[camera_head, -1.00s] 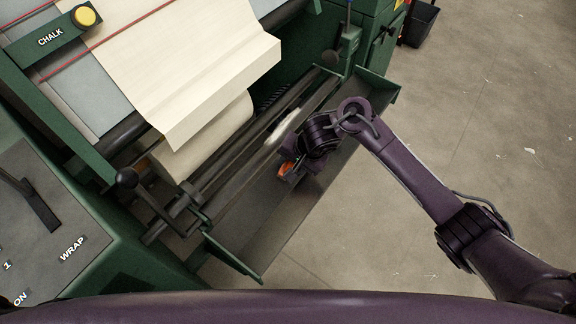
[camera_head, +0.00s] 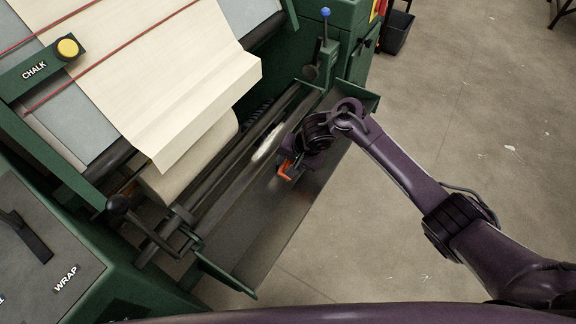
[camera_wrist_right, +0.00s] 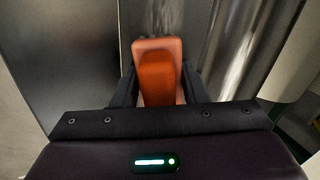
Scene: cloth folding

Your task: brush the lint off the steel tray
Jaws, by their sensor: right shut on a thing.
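The steel tray (camera_head: 246,232) is a long grey trough with green ends, running along the machine's front from bottom left to upper right. My right gripper (camera_head: 286,172) is over its far half. In the wrist view my right gripper (camera_wrist_right: 160,88) is shut on an orange handle (camera_wrist_right: 160,75), which also shows in the head view (camera_head: 284,171). The handle's far end and any bristles are hidden. A pale streak (camera_head: 268,142) lies beside the rollers; I cannot tell whether it is lint. My left gripper is not in view.
Dark rails (camera_head: 215,185) and a cream cloth (camera_head: 185,90) lie along the tray's left side. A black lever knob (camera_head: 118,203) and a blue-tipped lever (camera_head: 325,28) stick up near its ends. Open floor (camera_head: 470,130) is at right, with a black bin (camera_head: 397,35) at the back.

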